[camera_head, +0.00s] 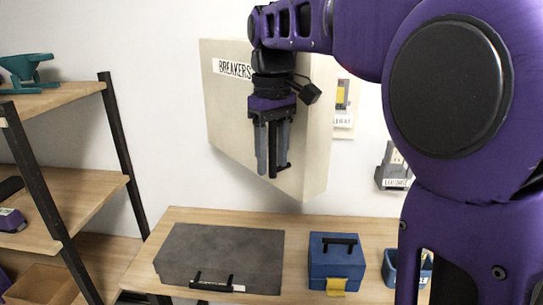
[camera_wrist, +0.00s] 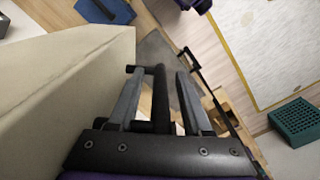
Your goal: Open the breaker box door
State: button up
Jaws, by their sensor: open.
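The breaker box (camera_head: 222,110) is a cream box on the white wall, labelled BREAKERS. Its door looks shut, and it also fills the left of the wrist view (camera_wrist: 55,85). My gripper (camera_head: 273,168) points downward in front of the door's right part. In the wrist view my gripper (camera_wrist: 160,76) is open, one finger on each side of the black bar handle (camera_wrist: 160,100). The handle stands between the fingers, with a visible gap at least on the right. In the head view the fingers partly hide the handle.
Below is a wooden table (camera_head: 185,218) with a grey case (camera_head: 225,250), a blue box (camera_head: 330,262) and a blue bin (camera_head: 390,268). A shelf (camera_head: 85,180) stands at the left. Labelled wall switches (camera_head: 394,165) are right of the box. My arm covers the right side.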

notch_tip(320, 180, up, 15)
jog(key=p, duration=0.4)
jog(key=shift+r, duration=1.2)
